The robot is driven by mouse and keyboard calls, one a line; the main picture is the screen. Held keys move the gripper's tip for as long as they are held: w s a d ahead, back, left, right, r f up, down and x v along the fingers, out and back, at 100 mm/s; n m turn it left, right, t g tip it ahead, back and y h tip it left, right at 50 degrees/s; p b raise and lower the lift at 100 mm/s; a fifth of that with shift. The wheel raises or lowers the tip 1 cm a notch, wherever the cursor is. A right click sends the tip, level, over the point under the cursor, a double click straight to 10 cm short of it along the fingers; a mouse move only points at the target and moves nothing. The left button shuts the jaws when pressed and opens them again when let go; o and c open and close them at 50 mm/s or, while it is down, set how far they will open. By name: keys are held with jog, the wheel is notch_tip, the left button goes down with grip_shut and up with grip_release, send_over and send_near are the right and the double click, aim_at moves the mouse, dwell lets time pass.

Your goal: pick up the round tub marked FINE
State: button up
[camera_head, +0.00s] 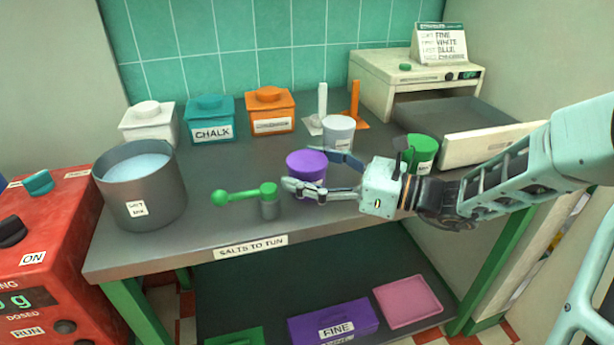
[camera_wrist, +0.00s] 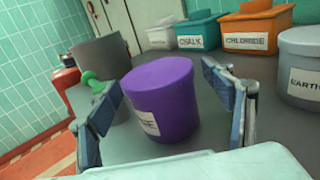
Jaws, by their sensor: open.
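A round purple tub (camera_head: 307,162) with a purple lid stands upright near the front edge of the worktop. In the wrist view the purple tub (camera_wrist: 163,98) shows a white label turned to the left, too oblique to read fully. My gripper (camera_head: 314,172) is open, with one finger at each side of the tub. In the wrist view the blue-padded fingers of my gripper (camera_wrist: 163,100) flank the tub, with a gap at each side. The gripper comes in from the right, low over the worktop, and hides part of the tub in the head view.
A green-handled tool (camera_head: 268,200) stands just left of the tub. A grey tub (camera_head: 339,133) and a green tub (camera_head: 423,153) are close behind and right. A large grey pot (camera_head: 143,190) stands left. A purple box marked FINE (camera_head: 332,322) is on the lower shelf.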

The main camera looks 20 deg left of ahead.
jog(key=c, duration=1.3)
jog(key=shift+c, duration=0.3)
jog(key=shift+r, duration=0.15)
